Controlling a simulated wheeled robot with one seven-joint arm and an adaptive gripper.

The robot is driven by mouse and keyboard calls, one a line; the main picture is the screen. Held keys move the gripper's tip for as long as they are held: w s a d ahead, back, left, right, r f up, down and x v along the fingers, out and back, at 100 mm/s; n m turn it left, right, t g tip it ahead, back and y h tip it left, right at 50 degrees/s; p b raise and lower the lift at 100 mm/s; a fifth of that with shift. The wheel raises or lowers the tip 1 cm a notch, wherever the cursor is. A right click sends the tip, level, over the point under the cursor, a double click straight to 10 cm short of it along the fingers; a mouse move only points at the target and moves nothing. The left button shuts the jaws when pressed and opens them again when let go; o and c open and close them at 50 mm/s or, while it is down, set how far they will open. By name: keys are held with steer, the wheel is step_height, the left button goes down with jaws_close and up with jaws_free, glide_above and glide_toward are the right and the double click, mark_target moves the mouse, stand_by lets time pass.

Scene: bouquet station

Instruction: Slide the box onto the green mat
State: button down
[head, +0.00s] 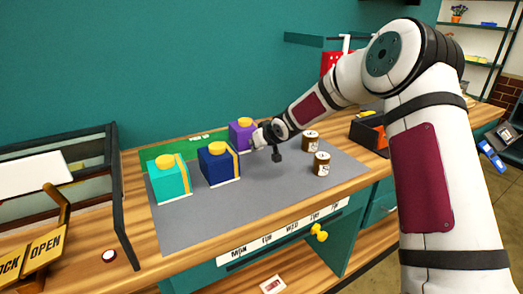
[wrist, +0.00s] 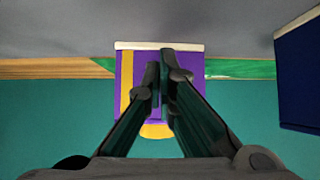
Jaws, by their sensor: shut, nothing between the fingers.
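A purple box (head: 239,136) with a yellow stripe and round yellow top stands at the back of the grey work surface. It fills the middle of the wrist view (wrist: 190,95). The green mat (head: 178,148) is a strip along the wall, behind the navy and teal boxes; part shows beside the purple box in the wrist view (wrist: 240,69). My gripper (head: 261,137) is shut and empty, at the purple box's right-hand side in the head view. Its fingertips (wrist: 161,57) overlap the purple box in the wrist view; I cannot tell whether they touch it.
A navy box (head: 217,166) stands left of the purple one, and a teal box (head: 169,182) further left. Two brown jars (head: 321,164) stand right of my gripper. A dark tray (head: 368,131) is at the right. The grey surface (head: 255,205) is clear in front.

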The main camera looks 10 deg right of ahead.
mark_target(249, 134)
steer(key=shift+w+a+b, duration=0.2)
steer(key=shift+w+b, duration=0.1)
steer(key=shift+w, duration=0.4)
steer(key=shift+w+a+b, duration=0.15)
steer(key=shift+w+b, duration=0.1)
steer(key=shift+w, duration=0.45)
steer(key=shift+w, duration=0.1)
steer(key=shift+w+a+b, duration=0.25)
steer(key=shift+w+b, duration=0.4)
steer(key=shift+w, duration=0.3)
steer(key=shift+w+a+b, duration=0.2)
steer(key=shift+w+b, duration=0.4)
steer(key=shift+w, duration=0.3)
steer(key=shift+w+b, duration=0.4)
steer(key=shift+w, duration=0.15)
steer(key=shift+p+v, duration=0.7)
steer(key=shift+v, duration=0.2)
steer(key=shift+s+d+r+p, duration=0.15)
steer(key=shift+s+d+p, duration=0.1)
steer(key=shift+s+p, duration=0.4)
steer(key=shift+s+d+r+p, duration=0.2)
steer(key=shift+s+p, duration=0.2)
steer(key=shift+s, duration=0.45)
steer(key=shift+s+d+r+p, duration=0.1)
steer(key=shift+s+d+p, duration=0.15)
steer(key=shift+s+p, duration=0.4)
steer(key=shift+s, duration=0.1)
